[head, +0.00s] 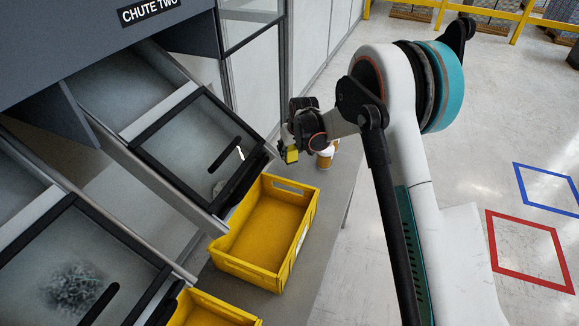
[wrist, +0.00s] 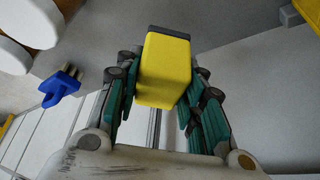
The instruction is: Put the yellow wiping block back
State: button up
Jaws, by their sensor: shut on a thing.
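The yellow wiping block (wrist: 165,68) is between the teal fingers of my gripper (wrist: 158,95) in the wrist view. The fingers are shut on its two sides, and a dark grey layer shows along its far end. In the head view the block (head: 291,155) is small and hangs at the lower end of my gripper (head: 288,146). It is over the grey bench, beyond the nearer yellow crate and left of a cup. Whether the block touches anything below is hard to tell.
A brown-and-white cup (head: 325,158) stands close by on the grey bench (head: 338,195). An empty-looking yellow crate (head: 306,226) sits below a chute with a dark-framed panel (head: 195,150). A blue pronged item (wrist: 60,87) and white rounded things (wrist: 32,22) show in the wrist view.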

notch_tip(320, 180, down, 6)
jog(key=shift+f+b, duration=0.2)
jog(key=shift+b, duration=0.7)
jog(key=o, duration=0.9)
jog(key=shift+o, duration=0.2)
